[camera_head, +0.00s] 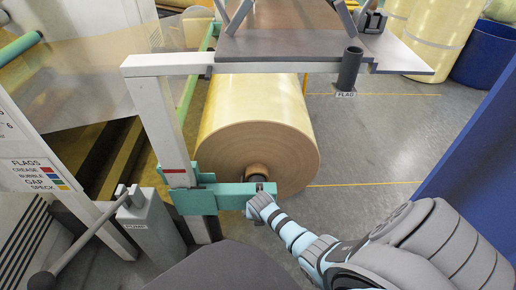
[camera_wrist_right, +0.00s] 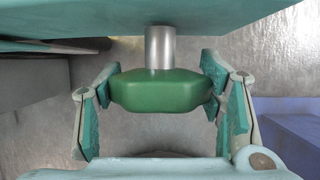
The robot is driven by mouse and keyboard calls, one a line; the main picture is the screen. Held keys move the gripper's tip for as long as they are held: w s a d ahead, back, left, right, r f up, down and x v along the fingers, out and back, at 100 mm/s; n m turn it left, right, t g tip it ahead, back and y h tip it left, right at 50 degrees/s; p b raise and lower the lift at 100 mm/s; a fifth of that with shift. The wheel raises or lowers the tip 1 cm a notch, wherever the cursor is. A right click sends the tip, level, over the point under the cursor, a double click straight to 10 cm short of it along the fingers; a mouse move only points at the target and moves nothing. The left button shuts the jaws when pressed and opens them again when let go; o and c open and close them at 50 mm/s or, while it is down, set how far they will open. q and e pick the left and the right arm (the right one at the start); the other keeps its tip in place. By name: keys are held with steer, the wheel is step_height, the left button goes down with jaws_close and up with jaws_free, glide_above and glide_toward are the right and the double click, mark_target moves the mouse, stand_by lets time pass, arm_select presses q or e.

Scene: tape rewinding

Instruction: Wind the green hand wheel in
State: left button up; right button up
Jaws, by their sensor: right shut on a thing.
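The green hand wheel (camera_wrist_right: 158,91) shows in the right wrist view as a faceted green knob on a short metal shaft (camera_wrist_right: 159,47). The shaft meets a teal block above it. My right gripper (camera_wrist_right: 163,93) is shut on the hand wheel, with a finger at each side of it. In the head view my right gripper (camera_head: 262,205) is at the end of the teal bracket (camera_head: 236,195), and the wheel is hidden there. My left gripper is not in view.
A large yellow roll (camera_head: 256,130) sits on a spindle just behind the bracket. A white post (camera_head: 158,120) stands at left, near a grey lever box (camera_head: 150,225). A blue panel (camera_head: 475,165) stands at right. Grey floor between is clear.

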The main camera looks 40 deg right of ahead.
steer(key=shift+t+y+p, duration=0.3)
steer(key=shift+y, duration=0.3)
steer(key=shift+t+y, duration=0.3)
steer(key=shift+f+m+b, duration=0.15)
steer(key=shift+m+b, duration=0.15)
steer(key=shift+b, duration=0.05)
steer(key=shift+t+y+b, duration=0.7)
steer(key=shift+y+b, duration=0.2)
steer(key=shift+b, duration=0.25)
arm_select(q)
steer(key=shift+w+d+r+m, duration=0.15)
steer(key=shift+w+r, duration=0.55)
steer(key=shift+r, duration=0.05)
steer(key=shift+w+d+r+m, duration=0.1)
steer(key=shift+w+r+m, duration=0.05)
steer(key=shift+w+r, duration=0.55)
arm_select(e)
steer(key=shift+a, duration=0.1)
steer(key=o, duration=1.1)
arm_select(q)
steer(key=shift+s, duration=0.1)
arm_select(e)
steer(key=shift+o, duration=0.2)
